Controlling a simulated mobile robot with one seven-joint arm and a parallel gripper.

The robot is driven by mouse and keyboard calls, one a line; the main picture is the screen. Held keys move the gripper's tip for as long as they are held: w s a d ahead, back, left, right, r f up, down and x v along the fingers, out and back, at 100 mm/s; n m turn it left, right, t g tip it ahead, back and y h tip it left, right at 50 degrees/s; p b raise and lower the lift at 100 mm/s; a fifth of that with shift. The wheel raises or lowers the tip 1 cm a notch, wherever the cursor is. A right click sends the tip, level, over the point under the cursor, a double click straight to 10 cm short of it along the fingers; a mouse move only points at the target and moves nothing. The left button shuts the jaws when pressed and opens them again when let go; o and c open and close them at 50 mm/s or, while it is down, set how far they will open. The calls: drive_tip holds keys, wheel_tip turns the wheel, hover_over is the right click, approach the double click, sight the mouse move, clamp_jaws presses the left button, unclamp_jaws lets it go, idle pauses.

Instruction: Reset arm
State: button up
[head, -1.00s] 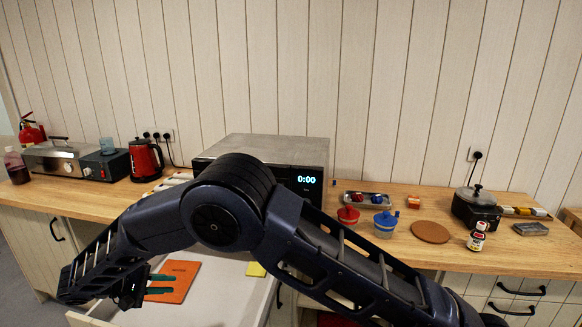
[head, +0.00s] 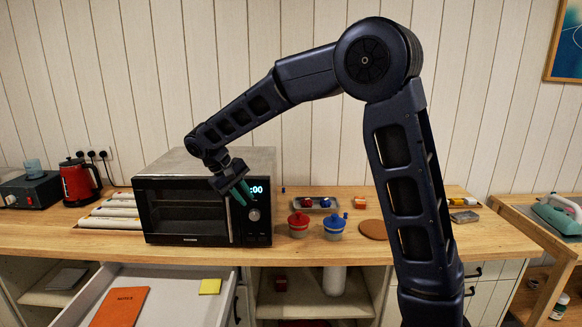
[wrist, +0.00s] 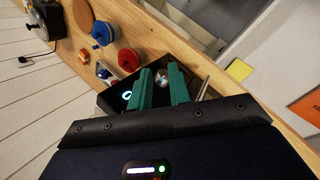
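My arm is raised and bent in the head view, with its elbow high. My gripper (head: 240,190) points down in front of the right part of the microwave (head: 190,208), near its display and dial. In the wrist view, the two green fingers of my gripper (wrist: 159,78) stand apart with nothing held between them. The microwave's dark front shows behind the fingers. Whether the fingers touch the microwave I cannot tell.
An open drawer (head: 190,297) below the counter holds an orange notebook (head: 120,307) and a yellow pad (head: 210,286). A red pot (head: 298,224), a blue pot (head: 334,226) and a round brown mat (head: 373,229) are right of the microwave. A red kettle (head: 78,182) stands left.

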drive_tip(key=s+d+r+m+y, duration=0.1)
drive_tip(key=d+r+m+y, duration=0.15)
drive_tip(key=d, duration=0.95)
drive_tip(key=d+r+m+y, duration=0.1)
drive_tip(key=d+r, duration=0.3)
drive_tip(key=d, duration=0.9)
drive_tip(key=s+d+f+m+t+y, duration=0.2)
drive_tip(key=s+d+m, duration=0.3)
drive_tip(key=s+d, duration=0.9)
drive_tip(key=d, duration=0.3)
drive_tip(key=shift+s+d+f+t, duration=0.25)
drive_tip(key=shift+s+f+t, duration=0.05)
drive_tip(key=shift+s+t, duration=0.1)
drive_tip(key=shift+o, duration=0.4)
